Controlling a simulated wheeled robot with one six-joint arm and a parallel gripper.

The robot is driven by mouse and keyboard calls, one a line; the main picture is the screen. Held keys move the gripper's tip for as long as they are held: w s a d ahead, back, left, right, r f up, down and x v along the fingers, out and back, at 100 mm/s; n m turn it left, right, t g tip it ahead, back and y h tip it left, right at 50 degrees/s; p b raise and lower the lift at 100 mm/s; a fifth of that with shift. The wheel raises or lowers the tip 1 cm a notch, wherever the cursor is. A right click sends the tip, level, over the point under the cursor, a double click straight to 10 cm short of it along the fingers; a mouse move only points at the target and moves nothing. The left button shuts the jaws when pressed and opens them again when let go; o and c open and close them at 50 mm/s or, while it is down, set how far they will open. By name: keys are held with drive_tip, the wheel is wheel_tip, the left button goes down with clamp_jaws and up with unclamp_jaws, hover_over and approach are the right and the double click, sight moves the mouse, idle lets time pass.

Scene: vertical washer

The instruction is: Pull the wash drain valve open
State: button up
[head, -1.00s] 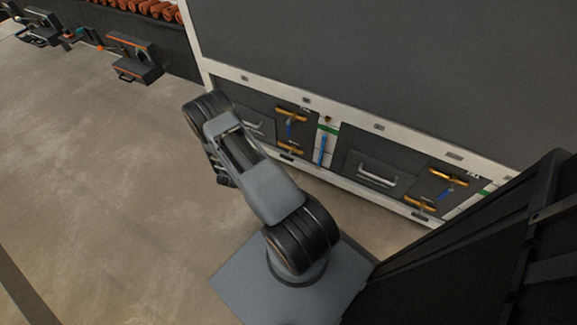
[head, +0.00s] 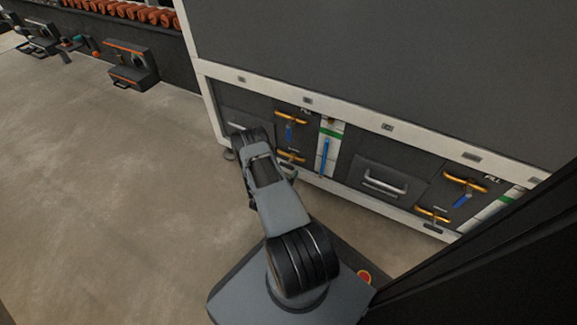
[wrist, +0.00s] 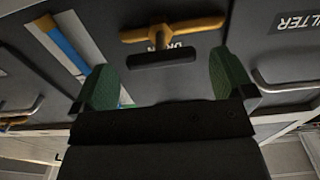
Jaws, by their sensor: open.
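In the wrist view, which is upside down, the drain valve's yellow T-shaped handle (wrist: 172,28) sits on the dark panel. A black bar (wrist: 163,58) stands by it, partly covering a label that begins "DR". My gripper (wrist: 165,82) is open, with its green fingers apart on either side of the black bar. The bar lies just beyond the fingertips, and nothing is held. In the head view this valve appears to be the lower yellow handle (head: 291,157) of the left unit. My arm hides most of my gripper there.
A yellow handle with a blue lever (head: 291,118) is above the valve. A blue tube (head: 324,158) stands to its right. A grey drawer handle (head: 384,182) and a second set of yellow handles (head: 465,182) are further right.

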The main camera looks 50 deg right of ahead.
sight(286, 167)
drive_tip(key=shift+b+x, duration=0.6)
drive_tip(key=shift+x, duration=1.7)
